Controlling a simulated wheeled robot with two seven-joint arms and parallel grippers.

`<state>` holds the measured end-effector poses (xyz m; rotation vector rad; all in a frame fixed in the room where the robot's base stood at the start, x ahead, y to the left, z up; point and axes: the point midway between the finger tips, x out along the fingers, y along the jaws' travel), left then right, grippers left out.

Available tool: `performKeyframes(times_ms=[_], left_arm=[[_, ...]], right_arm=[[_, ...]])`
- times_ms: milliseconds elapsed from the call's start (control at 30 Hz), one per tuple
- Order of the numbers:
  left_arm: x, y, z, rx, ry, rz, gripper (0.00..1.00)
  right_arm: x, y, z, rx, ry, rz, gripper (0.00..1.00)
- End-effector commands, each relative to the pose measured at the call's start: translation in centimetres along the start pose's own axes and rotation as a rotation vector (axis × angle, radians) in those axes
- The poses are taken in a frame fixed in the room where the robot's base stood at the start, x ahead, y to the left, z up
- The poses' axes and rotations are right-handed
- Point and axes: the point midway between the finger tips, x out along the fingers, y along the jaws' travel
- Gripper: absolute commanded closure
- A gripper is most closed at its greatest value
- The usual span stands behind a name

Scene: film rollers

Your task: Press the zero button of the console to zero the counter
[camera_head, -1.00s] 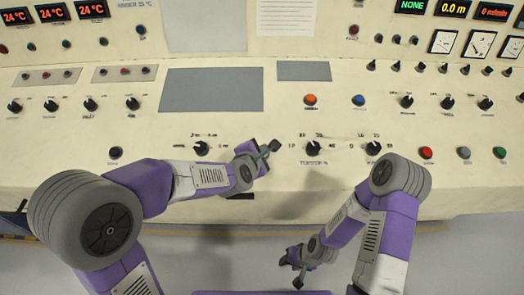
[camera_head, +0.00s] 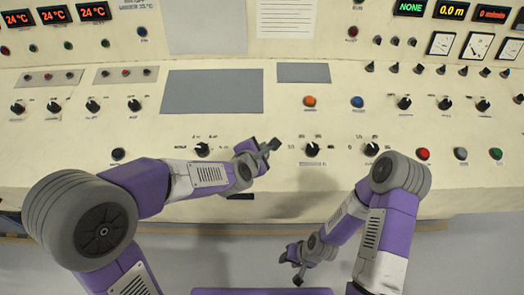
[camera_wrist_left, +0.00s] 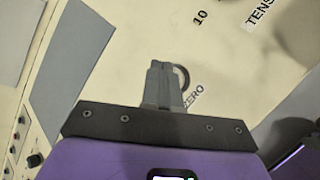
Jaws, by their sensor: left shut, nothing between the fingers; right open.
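The cream console (camera_head: 60,165) fills the head view. My left gripper (camera_head: 268,150) is over its lower middle panel, between two black knobs. In the left wrist view its fingers (camera_wrist_left: 162,68) are shut and empty. A dark, round-edged part (camera_wrist_left: 182,76), likely the zero button, shows just right of the fingertips, mostly hidden behind them, with the printed word ZERO (camera_wrist_left: 193,96) below. I cannot tell whether the fingertips touch it. In the head view the button is not discernible. A yellow display (camera_head: 452,9) reads 0.0 m. My right gripper (camera_head: 297,275) is open, low in front of the console.
A black knob (camera_head: 203,149) lies left of my left gripper and another (camera_head: 312,148) lies right of it. Orange (camera_head: 309,101) and blue (camera_head: 357,102) buttons sit above. Red (camera_head: 423,154), grey (camera_head: 460,153) and green (camera_head: 496,153) buttons lie at the right.

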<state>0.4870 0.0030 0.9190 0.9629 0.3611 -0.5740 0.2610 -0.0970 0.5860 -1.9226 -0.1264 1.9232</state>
Motion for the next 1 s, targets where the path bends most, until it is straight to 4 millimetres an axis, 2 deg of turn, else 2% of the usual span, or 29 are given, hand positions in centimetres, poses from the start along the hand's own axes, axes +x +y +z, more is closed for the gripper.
performKeyframes(times_ms=[400, 1000], left_arm=[[-3.0, 2.3, 2.2, 0.0, 0.0, 0.001, 1.0], [-3.1, 2.3, 2.3, 0.0, 0.0, 0.0, 1.0]], right_arm=[[-3.6, -1.4, 0.1, 0.0, 0.0, 0.0, 0.57], [-3.6, -1.4, 0.2, 0.0, 0.0, 0.0, 0.57]])
